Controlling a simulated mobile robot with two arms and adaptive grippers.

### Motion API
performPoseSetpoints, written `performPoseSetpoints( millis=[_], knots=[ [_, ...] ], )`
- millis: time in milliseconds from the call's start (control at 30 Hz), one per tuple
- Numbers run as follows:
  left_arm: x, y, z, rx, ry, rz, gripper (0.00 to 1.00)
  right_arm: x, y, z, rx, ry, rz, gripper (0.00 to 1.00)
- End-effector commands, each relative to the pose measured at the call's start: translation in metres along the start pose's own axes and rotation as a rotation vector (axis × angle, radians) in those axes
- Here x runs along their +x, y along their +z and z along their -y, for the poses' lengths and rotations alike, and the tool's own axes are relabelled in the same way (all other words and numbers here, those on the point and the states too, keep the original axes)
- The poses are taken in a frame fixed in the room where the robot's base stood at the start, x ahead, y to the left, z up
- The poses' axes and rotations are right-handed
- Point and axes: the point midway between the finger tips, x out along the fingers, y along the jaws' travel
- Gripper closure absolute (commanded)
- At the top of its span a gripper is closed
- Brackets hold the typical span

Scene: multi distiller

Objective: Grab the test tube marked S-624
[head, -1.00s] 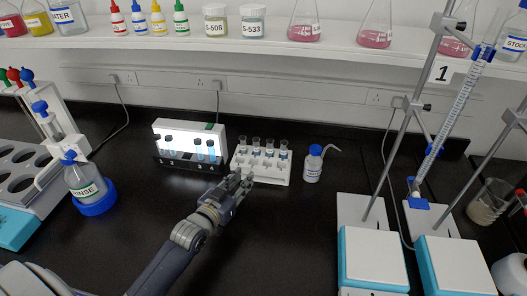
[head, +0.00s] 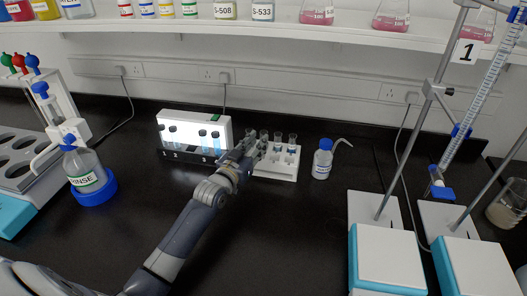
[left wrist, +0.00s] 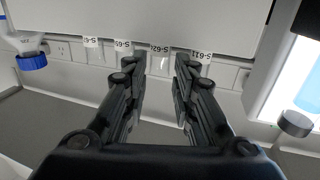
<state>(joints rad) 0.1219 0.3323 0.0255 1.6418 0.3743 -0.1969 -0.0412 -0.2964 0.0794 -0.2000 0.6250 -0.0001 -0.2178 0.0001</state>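In the left wrist view, paper labels on the tubes show at the top. A label reading "S-62", its last digit hard to read (left wrist: 159,49), appears between my fingertips. The S-611 label (left wrist: 201,55) is just right of it, by the right finger. Two more labels to the left are partly unreadable. My left gripper (head: 247,150) is at the left part of the rack and hides some tubes. Its fingers (left wrist: 160,68) are apart, with nothing clearly gripped. My right gripper is out of view.
A lit white box (head: 196,130) with tubes in front stands left of the rack. A small blue-capped wash bottle (head: 322,160) stands right of it. A RINSE bottle (head: 85,172) is further left. Burette stands (head: 385,255) are at right. The front middle counter is clear.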

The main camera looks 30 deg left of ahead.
Motion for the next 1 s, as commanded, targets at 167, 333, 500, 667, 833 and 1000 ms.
performPoseSetpoints(
  millis=[167,333,500,667,833,1000],
  knots=[
    [0.019,0.003,0.000,0.000,0.001,0.000,0.75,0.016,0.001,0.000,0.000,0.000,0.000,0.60],
    [0.022,0.000,0.000,0.000,0.001,0.000,0.75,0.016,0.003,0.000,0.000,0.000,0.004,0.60],
    [0.022,0.000,0.000,0.000,0.001,0.001,0.84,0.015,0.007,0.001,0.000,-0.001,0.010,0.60],
    [0.022,0.001,0.000,0.000,0.001,0.001,1.00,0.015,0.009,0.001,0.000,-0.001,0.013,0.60],
    [0.022,0.001,0.000,0.000,0.001,0.001,1.00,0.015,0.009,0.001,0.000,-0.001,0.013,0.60],
    [0.022,-0.011,0.000,0.000,0.001,-0.002,1.00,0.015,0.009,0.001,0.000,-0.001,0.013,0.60]
  ],
)
